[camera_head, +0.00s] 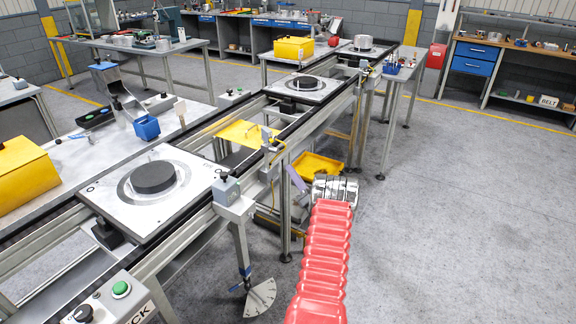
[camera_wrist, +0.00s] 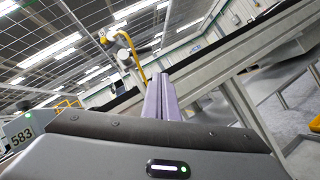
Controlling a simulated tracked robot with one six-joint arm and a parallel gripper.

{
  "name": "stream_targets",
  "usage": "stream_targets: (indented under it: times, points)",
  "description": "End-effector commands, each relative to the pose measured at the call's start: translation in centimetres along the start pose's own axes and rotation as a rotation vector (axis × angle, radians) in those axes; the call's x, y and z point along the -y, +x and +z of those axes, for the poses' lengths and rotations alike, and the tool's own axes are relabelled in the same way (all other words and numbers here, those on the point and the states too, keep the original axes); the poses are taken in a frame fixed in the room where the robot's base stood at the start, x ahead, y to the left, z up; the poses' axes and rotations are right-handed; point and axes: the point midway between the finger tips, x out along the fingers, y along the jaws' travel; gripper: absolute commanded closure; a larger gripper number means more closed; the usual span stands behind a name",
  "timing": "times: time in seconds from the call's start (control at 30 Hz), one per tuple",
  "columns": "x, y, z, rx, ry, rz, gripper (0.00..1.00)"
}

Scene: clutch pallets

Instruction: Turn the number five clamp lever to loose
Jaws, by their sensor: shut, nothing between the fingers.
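My gripper (camera_head: 294,174) is at the end of my red-sleeved arm, beside the near rail of the conveyor line. Its purple fingers are together in the wrist view (camera_wrist: 160,97), with nothing between them. A lever-like fitting (camera_head: 268,140) stands on the rail just beyond the fingers in the head view. A yellow curved bar (camera_wrist: 131,48) with a dark round part rises behind the fingertips in the wrist view. I cannot read a number five on either, nor tell whether a lever is at loose. No contact with the fingers shows.
A pallet (camera_head: 115,200) with a dark disc sits on the line at left, another pallet (camera_head: 325,87) further back. A fan-shaped scale plate (camera_head: 261,298) hangs below the near rail. A yellow bin (camera_head: 318,165) lies under the line. The floor at right is clear.

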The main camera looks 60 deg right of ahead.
Motion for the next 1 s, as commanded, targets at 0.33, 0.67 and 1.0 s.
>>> stream_targets:
  times: [0.33,0.67,1.0]
  points:
    - [1.4,-5.8,0.1,-0.001,0.002,-0.002,1.0]
    - [1.7,-7.4,0.2,-0.001,0.002,0.001,1.0]
    - [2.0,-7.3,0.1,-0.006,0.029,-0.013,0.87]
